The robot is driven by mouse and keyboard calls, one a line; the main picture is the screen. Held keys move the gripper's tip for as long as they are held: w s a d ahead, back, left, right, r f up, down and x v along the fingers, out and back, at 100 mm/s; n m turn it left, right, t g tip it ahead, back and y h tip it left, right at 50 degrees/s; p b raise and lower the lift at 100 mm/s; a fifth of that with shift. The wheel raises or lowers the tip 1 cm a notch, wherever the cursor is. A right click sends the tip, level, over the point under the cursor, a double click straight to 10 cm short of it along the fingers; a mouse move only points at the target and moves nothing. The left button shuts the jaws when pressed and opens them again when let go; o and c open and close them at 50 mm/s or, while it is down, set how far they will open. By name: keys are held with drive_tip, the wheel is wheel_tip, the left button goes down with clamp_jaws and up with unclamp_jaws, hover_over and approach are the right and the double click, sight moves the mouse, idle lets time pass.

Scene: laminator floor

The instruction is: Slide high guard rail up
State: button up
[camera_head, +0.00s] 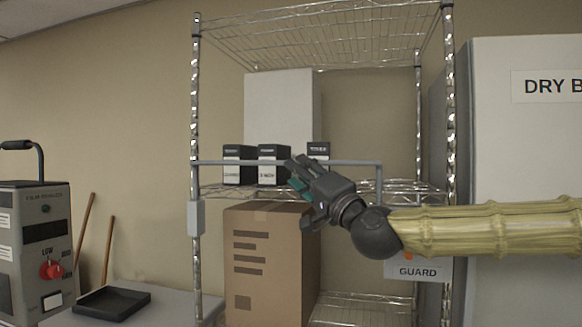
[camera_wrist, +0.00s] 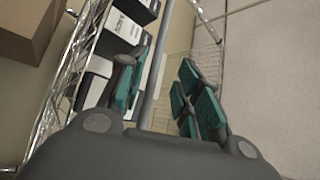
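The high guard rail (camera_head: 235,162) is a thin grey bar across the front of the wire rack, just above the middle shelf. Its right end bends down near the right post, and a grey block (camera_head: 196,217) sits on the left post below its left end. My gripper (camera_head: 299,192) is in front of the rack, near the rail's middle, and its fingers are spread. In the wrist view the rail (camera_wrist: 158,75) runs between the teal-padded fingers of my gripper (camera_wrist: 164,88). I see gaps on both sides, so it does not look clamped.
Black labelled boxes (camera_head: 238,165) stand on the shelf behind the rail. A large cardboard box (camera_head: 262,262) is below. A GUARD sign (camera_head: 418,271) hangs at lower right, partly behind my arm. A white cabinet (camera_head: 525,130) stands right; a control box (camera_head: 35,250) stands left.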

drive_tip(key=v, duration=0.4)
drive_tip(key=shift+s+d+f, duration=0.1)
drive_tip(key=shift+s, duration=0.1)
